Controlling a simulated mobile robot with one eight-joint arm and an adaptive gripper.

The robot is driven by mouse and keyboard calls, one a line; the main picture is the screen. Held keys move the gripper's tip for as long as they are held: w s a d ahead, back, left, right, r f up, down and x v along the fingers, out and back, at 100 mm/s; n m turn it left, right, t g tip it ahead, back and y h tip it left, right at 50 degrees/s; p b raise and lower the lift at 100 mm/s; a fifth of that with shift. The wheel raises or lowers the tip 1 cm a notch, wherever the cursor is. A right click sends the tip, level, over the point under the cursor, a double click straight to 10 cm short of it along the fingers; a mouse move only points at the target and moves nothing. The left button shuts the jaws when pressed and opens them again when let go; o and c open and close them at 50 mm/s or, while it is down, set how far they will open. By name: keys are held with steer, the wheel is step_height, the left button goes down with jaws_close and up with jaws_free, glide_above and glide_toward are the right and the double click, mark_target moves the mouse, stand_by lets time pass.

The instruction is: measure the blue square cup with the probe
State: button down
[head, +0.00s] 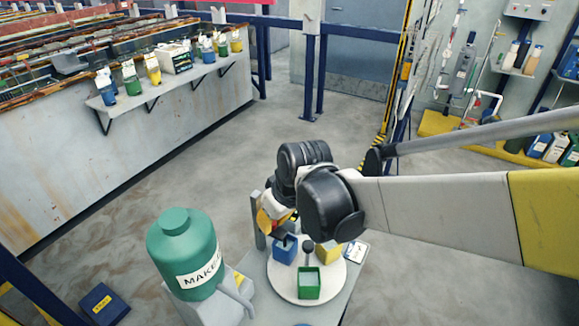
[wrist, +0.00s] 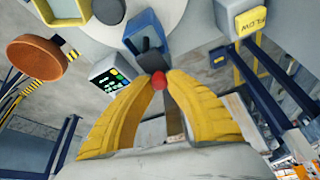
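The blue square cup (head: 285,251) stands on a round white turntable (head: 275,284) beside a yellow cup (head: 328,253) and a green cup (head: 308,284). In the wrist view the blue cup (wrist: 147,22) is just beyond my fingertips. My gripper (wrist: 160,82) has its yellow fingers closed together on the probe (wrist: 152,62), a dark piece with a red ball at the fingertips. The probe's dark end overlaps the cup's opening; I cannot tell how deep it sits. In the head view my gripper (head: 272,222) is at the cup's back left, partly hidden by my arm.
A dark knob (head: 307,246) rises at the turntable's middle. A green tank (head: 187,252) stands left of it. A meter with a lit green display (wrist: 111,77) and a FLOW box (wrist: 251,20) show in the wrist view. A shelf of containers (head: 170,77) is far left.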

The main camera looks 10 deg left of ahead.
step_height(320, 180, up, 6)
steer(key=p, duration=0.5)
steer(key=shift+r, duration=0.1)
steer(key=shift+w, duration=0.1)
steer(key=c, duration=1.3)
jaws_free()
steer(key=shift+c, duration=0.2)
steer(key=v, duration=1.1)
steer(key=shift+d+r, duration=0.15)
steer(key=shift+r, duration=0.15)
